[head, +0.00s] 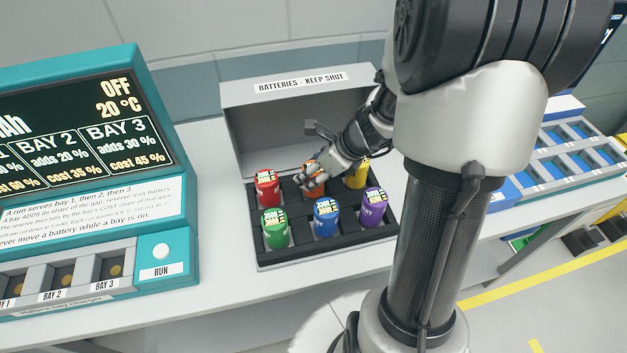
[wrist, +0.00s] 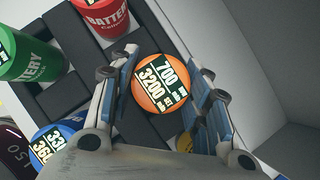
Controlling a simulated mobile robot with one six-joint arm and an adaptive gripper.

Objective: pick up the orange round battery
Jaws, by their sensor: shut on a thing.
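The orange round battery (head: 314,186) stands in the middle of the back row of the open battery box (head: 263,262). My gripper (head: 312,180) reaches down over it from the right. In the wrist view the orange battery (wrist: 161,84) lies between the two blue-padded fingers of my gripper (wrist: 158,90), and its label reads 700 and 3200. The fingers are shut on it from both sides. Its lower part is hidden, so I cannot tell whether it is clear of its slot.
The red (head: 266,188), yellow (head: 357,173), green (head: 275,228), blue (head: 326,217) and purple (head: 373,208) batteries stand close around it. The box's raised lid (head: 297,88) is behind. A teal charging station (head: 160,215) stands at left, blue trays (head: 565,150) at right.

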